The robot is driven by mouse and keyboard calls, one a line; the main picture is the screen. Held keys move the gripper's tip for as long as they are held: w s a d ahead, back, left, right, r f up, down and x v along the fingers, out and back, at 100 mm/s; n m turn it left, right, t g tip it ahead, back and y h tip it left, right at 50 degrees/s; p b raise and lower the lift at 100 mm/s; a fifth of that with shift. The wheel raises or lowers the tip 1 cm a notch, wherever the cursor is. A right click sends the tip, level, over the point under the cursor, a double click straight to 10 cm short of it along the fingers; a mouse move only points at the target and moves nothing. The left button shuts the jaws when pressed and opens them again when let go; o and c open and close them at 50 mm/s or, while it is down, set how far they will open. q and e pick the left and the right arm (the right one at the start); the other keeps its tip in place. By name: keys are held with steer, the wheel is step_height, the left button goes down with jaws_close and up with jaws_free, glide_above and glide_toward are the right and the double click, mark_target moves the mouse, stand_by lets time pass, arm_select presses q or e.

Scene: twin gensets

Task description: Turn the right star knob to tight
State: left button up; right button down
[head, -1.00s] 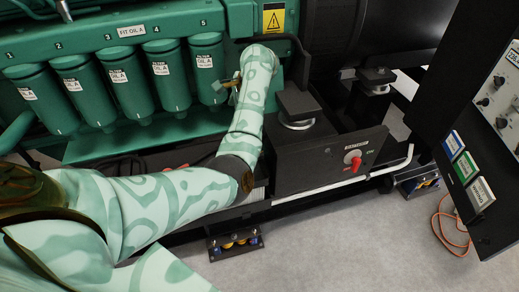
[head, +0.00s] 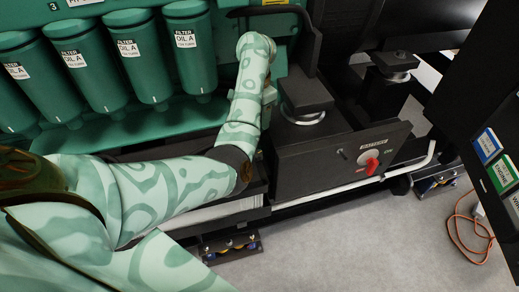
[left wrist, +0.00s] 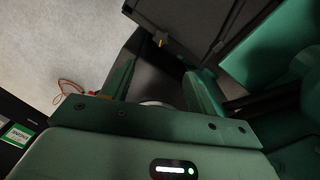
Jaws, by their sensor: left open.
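No star knob can be made out for certain in either view. My left arm enters the head view from the left, and its forearm rises to a wrist (head: 257,55) in front of the green engine, beside the oil filters. The arm hides the left gripper in the head view. In the left wrist view my left gripper (left wrist: 160,82) shows two dark green fingers, apart, with nothing held between them. Beyond them is a dark surface and part of a pale ring (left wrist: 157,103). A small brass-coloured piece (left wrist: 160,40) shows farther off. My right gripper is not in view.
Green oil filters (head: 190,45) hang left of the wrist. A black battery box with a red switch (head: 372,162) stands right of it, beside a black mount (head: 303,95). A white rail (head: 330,190) runs in front. A console (head: 490,110) stands at right; grey floor is open.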

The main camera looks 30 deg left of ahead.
mark_target(258, 153)
arm_select(q)
step_height(258, 153, down, 16)
steer(key=b, duration=0.7)
steer(key=shift+w+a+f, duration=0.1)
steer(key=shift+w+f, duration=0.05)
steer(key=shift+f, duration=0.4)
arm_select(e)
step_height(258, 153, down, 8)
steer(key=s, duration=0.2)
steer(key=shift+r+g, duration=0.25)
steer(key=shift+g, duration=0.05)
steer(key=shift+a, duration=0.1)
arm_select(q)
steer(key=c, duration=1)
